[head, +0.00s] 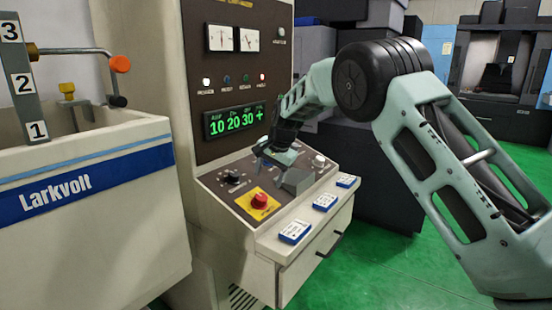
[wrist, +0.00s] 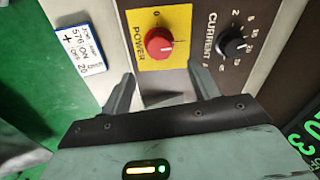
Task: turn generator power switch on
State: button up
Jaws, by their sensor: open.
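The power switch is a red round knob (head: 260,201) on a yellow plate on the sloping console. In the wrist view the knob (wrist: 159,42) and its yellow plate, marked POWER, sit at the top middle. A small pale mark shows on the knob's face; its exact setting is hard to read. My gripper (head: 276,170) is over the console, above and behind the knob in the head view. In the wrist view my gripper (wrist: 160,82) is open and empty. The knob lies beyond its fingertips, roughly centred between them and apart from them.
A black CURRENT dial (wrist: 235,46) is right of the knob in the wrist view. Blue-and-white cards (head: 324,201) lie along the console's front ledge. A green display (head: 234,119) is on the upright panel. A white tank (head: 90,220) stands at left. Green floor is clear at right.

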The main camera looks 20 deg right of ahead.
jog(key=b+v, duration=0.1)
jog(key=v, duration=0.8)
